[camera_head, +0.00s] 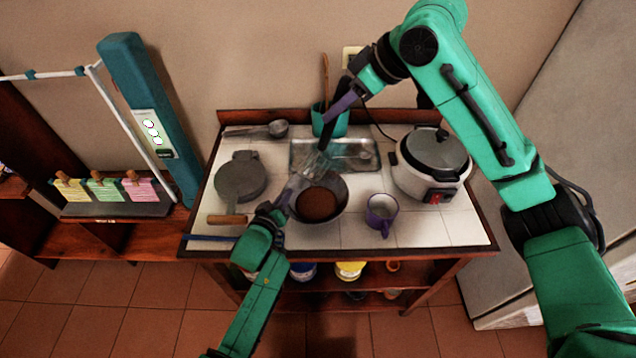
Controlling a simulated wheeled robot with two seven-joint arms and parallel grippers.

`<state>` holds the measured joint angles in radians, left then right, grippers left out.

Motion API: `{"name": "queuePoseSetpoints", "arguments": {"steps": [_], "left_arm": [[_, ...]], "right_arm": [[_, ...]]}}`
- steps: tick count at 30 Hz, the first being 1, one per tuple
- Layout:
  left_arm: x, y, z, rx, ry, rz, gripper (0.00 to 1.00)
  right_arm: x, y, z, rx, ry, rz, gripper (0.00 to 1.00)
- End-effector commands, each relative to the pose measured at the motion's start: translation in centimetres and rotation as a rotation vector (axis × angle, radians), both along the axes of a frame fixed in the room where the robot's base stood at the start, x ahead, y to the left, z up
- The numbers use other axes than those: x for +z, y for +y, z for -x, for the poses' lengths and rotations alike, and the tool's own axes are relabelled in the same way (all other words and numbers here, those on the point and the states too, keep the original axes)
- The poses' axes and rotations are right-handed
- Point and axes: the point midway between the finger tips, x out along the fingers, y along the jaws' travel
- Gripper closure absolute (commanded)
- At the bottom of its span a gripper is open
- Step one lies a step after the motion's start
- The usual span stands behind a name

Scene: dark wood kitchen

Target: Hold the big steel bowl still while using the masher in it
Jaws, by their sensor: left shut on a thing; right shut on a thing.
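The big steel bowl (338,188) stands on the white tiled counter top near its front middle, with something brown (316,204) in it. My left gripper (286,198) is at the bowl's left rim and is shut on it. I cannot tell whether the head touches the bowl.
A round griddle pan (240,178) with a wooden handle lies left of the bowl. A purple mug (381,214) stands close to its right, with a white rice cooker (432,165) beyond. A metal tray (360,153) and a teal utensil pot (341,124) are behind. A ladle (277,129) lies back left.

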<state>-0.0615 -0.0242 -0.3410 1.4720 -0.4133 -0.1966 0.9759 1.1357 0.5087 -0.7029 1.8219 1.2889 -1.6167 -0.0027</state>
Motion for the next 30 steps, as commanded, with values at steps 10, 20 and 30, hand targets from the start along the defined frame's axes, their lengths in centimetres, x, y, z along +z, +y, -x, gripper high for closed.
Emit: {"name": "queuePoseSetpoints", "arguments": {"steps": [10, 20, 30], "left_arm": [[-0.1, 0.0, 0.0, 0.0, 0.002, -0.001, 0.55], [1.0, 0.9, 3.5, -0.001, 0.004, -0.001, 0.55], [3.5, 2.9, 10.5, 0.0, 0.006, -0.001, 0.55]], "right_arm": [[0.0, 0.0, 0.0, 0.0, 0.0, 0.0, 1.0], [0.0, 0.0, 0.0, 0.0, 0.0, 0.0, 1.0], [0.0, 0.0, 0.0, 0.0, 0.0, 0.0, 1.0]]}}
